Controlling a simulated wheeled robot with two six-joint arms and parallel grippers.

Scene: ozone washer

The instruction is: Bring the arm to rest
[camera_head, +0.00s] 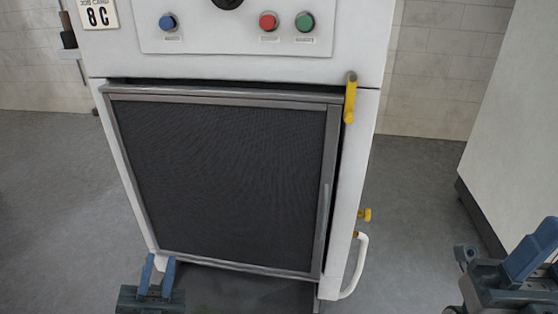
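My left gripper (159,263) shows at the bottom left, in front of the lower left corner of the washer. Its two blue fingers stand apart with nothing between them. My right gripper (546,232) is at the right edge, partly cut off by the frame. Its blue fingers are seen at an angle, so the gap between them is unclear. The white washer (115,62) stands ahead with its dark mesh door (220,180) in a grey metal frame.
A yellow handle (350,98) sits at the door's upper right. Blue (168,22), red (268,22) and green (305,22) buttons are on the panel. A white curved handle (358,268) sticks out at the lower right. A white cabinet (515,110) stands at right.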

